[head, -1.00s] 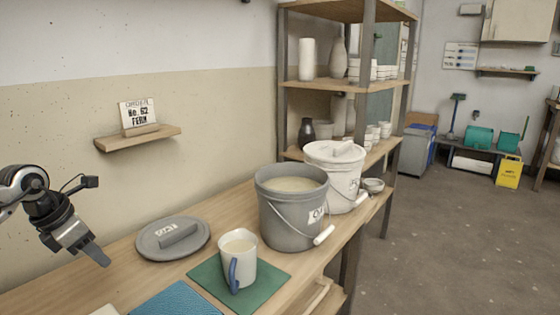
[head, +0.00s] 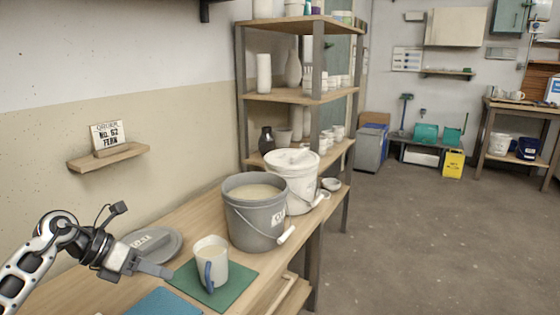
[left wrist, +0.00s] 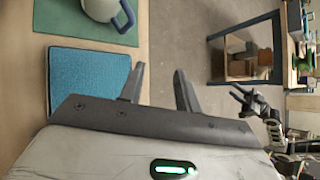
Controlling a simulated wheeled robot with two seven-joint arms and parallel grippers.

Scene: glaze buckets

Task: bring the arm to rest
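My left gripper (head: 150,268) is above the wooden bench (head: 75,291) in the head view, just left of a white mug with a blue handle. In the left wrist view its two fingers (left wrist: 158,85) stand apart with nothing between them. The mug (head: 211,262) stands upright on a green mat (head: 238,283) and holds a pale liquid. It also shows at the top of the left wrist view (left wrist: 103,8). My right gripper is not in the head view; an arm at the right of the left wrist view is too small to read.
A grey bucket (head: 254,222) of pale glaze and a white lidded bucket (head: 297,188) stand behind the mug. A grey lid (head: 157,241) lies partly behind my left arm. A blue mat (head: 165,304) lies at the front. Shelves (head: 290,97) stand beyond; the floor at right is clear.

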